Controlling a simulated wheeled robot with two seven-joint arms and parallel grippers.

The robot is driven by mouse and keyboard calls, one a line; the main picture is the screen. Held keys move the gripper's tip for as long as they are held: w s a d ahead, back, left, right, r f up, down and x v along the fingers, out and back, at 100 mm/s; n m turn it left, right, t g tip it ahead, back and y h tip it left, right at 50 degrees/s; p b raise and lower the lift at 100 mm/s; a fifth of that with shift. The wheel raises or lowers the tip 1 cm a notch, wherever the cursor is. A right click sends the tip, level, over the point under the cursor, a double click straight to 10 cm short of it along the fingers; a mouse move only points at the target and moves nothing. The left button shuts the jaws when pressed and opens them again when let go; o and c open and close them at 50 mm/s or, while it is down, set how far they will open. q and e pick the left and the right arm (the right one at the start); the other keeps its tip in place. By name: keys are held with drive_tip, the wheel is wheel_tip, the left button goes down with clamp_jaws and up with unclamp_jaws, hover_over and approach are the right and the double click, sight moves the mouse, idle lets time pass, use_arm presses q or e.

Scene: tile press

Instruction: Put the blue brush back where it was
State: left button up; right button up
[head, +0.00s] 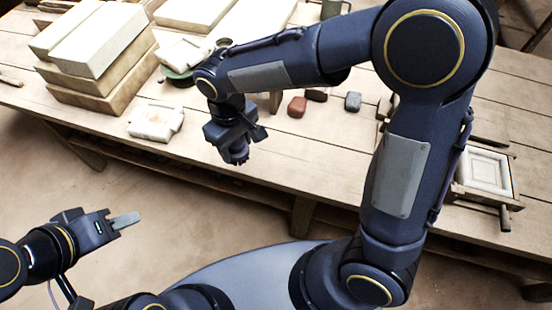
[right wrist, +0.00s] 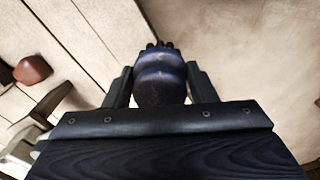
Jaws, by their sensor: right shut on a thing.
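The blue brush (right wrist: 162,80) is between the two fingers of my right gripper (right wrist: 161,88) in the right wrist view, with its dark end pointing away from the gripper. In the head view my right gripper (head: 236,152) hangs near the table's front edge, and its fingers are hard to tell from the dark brush. My left gripper (head: 124,220) is off the table at lower left, over the floor, with a pale grey finger showing. I cannot tell how far its jaws are apart.
A reddish block (head: 297,107) and a grey block (head: 353,102) lie on the table (head: 300,145). White tiles (head: 155,121) lie near the front edge, left of the right gripper. Stacked slabs (head: 100,60) stand at left. A framed press (head: 486,172) is at right, partly behind my arm.

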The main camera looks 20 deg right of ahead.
drive_tip(key=d+f, duration=0.4)
drive_tip(key=d, duration=0.1)
drive_tip(key=w+d+f, duration=0.1)
drive_tip(key=d+f, duration=0.2)
drive_tip(key=shift+d+f+b, duration=0.2)
drive_tip(key=shift+f+b, duration=0.15)
drive_tip(key=shift+f, duration=1.45)
drive_tip(key=shift+f, duration=0.2)
drive_tip(key=o, duration=0.9)
drive_tip(key=shift+r, duration=0.1)
